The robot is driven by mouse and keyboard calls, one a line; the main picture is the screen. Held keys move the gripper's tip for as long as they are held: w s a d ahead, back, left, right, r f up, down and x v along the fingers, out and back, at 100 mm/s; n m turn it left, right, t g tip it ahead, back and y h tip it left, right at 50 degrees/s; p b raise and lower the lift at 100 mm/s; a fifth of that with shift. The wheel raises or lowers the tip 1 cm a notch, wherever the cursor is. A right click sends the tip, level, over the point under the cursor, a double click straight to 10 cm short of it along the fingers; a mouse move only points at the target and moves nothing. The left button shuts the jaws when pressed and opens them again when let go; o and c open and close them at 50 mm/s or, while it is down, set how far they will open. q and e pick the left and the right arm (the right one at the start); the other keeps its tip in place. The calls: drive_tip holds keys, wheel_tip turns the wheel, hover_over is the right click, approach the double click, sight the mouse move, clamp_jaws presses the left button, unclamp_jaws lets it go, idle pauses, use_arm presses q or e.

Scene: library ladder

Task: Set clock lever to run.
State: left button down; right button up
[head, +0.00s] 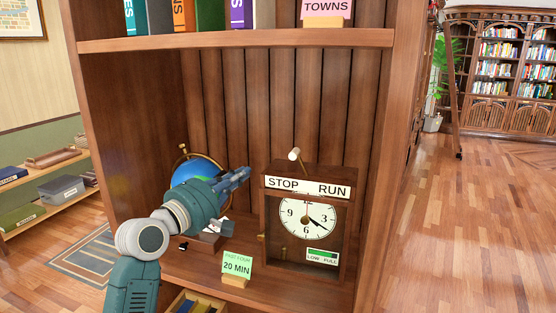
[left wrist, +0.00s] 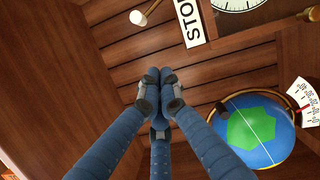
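A wooden clock (head: 268,222) stands on the shelf, with a STOP RUN label (head: 307,187) across its top. Its lever, a thin rod with a white knob (head: 294,154), rises from the top and leans left, towards the STOP side. The knob also shows in the left wrist view (left wrist: 137,17), near the STOP label (left wrist: 190,20). My left gripper (head: 247,173) is left of the clock, a little lower than the knob and apart from it. In the left wrist view its blue fingers (left wrist: 160,85) come together at the tips with nothing visible between them. My right gripper is out of view.
A blue globe (head: 200,168) stands behind my left gripper. A green 20 MIN card (head: 236,265) stands at the shelf front. An upper shelf board (head: 240,41) with books runs overhead. Side panels bound the bay; the space above the clock is free.

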use_arm(q)
drive_tip(key=w+d+p, duration=0.1)
drive_tip(key=w+d, duration=0.1)
drive_tip(key=w+d+p, duration=0.2)
drive_tip(key=w+d, duration=0.1)
drive_tip(key=w+d+r+p, duration=0.1)
drive_tip(key=w+d, duration=0.1)
drive_tip(key=d, duration=0.1)
drive_tip(key=shift+w, duration=0.35)
drive_tip(key=shift+s+d+r, duration=0.1)
drive_tip(key=shift+s+d, duration=0.15)
drive_tip(key=shift+d, duration=0.3)
drive_tip(key=shift+w+a, duration=0.1)
drive_tip(key=shift+p, duration=0.3)
